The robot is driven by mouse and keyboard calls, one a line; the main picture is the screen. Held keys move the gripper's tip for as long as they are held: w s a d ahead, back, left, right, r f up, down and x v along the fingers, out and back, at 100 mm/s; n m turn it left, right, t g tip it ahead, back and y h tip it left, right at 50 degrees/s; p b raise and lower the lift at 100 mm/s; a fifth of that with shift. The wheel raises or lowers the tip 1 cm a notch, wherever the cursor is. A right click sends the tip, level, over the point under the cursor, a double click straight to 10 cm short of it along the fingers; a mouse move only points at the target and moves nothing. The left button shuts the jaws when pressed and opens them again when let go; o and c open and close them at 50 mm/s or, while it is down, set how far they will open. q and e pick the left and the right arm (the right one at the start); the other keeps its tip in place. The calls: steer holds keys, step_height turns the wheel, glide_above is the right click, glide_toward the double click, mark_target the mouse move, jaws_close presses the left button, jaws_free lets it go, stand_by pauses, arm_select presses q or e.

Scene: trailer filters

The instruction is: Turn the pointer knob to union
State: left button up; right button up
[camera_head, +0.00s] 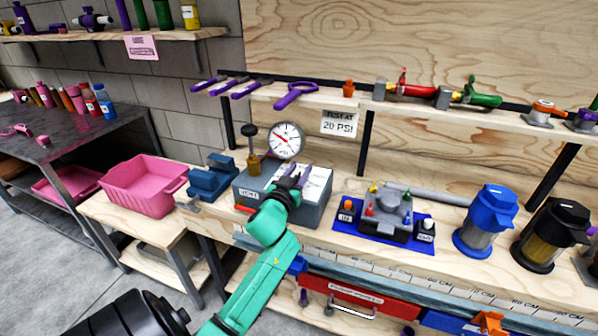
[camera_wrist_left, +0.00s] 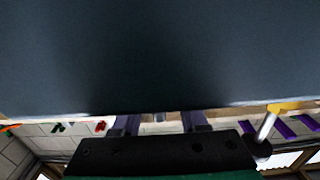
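A grey-blue box (camera_head: 312,212) stands on the bench, with a small white label (camera_head: 249,193) on its front and a sheet on top. A red-orange part (camera_head: 244,209) shows low on its front left, but I cannot tell whether it is the pointer knob. No pointer knob is clearly visible; my arm covers part of the front. My left gripper (camera_head: 294,173) is at the box, with its purple fingers apart and nothing clearly between them. In the left wrist view, a dark blue-grey surface (camera_wrist_left: 160,50) fills most of the picture, close to the gripper (camera_wrist_left: 160,121). My right gripper is not in view.
A round gauge (camera_head: 286,140) and a brass pump (camera_head: 253,150) stand at the box. A blue vise (camera_head: 212,180) and pink bin (camera_head: 145,185) are to the left. A blue mat (camera_head: 350,237) with a grey device and blue (camera_head: 487,220) and black (camera_head: 548,235) canisters are to the right.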

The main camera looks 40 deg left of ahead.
arm_select(q)
steer(key=shift+s, duration=0.1)
steer(key=b+v, duration=0.1)
steer(key=v, duration=1.3)
steer(key=shift+s+b, duration=0.2)
steer(key=shift+b, duration=0.15)
steer(key=shift+d, duration=0.15)
